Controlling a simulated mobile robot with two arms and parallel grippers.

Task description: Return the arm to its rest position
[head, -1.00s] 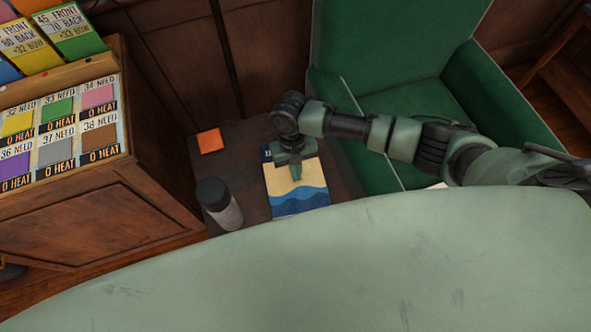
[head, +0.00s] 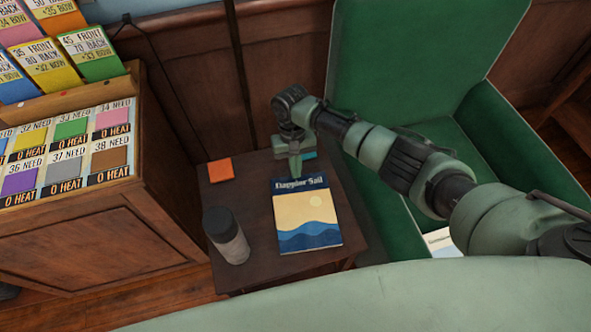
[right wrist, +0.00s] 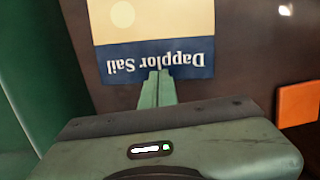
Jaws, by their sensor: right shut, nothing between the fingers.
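My right gripper (head: 295,169) is shut and empty, just above the top edge of a book titled "Dapplor Sail" (head: 305,212) in the head view. The book lies flat on a small dark wood side table (head: 256,218). In the right wrist view, my right gripper's closed fingers (right wrist: 157,88) overlap the book's dark blue title band, and the book (right wrist: 150,22) shows upside down. I cannot tell whether the fingertips touch it. My right arm comes in from the right across the armchair. My left gripper is not in view.
A dark-capped bottle (head: 227,236) and an orange square (head: 221,170) are on the table. A green armchair (head: 400,75) stands behind and to the right. A wood cabinet (head: 90,235) with colored labelled cards is on the left. Another book (head: 440,243) partly shows near the chair.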

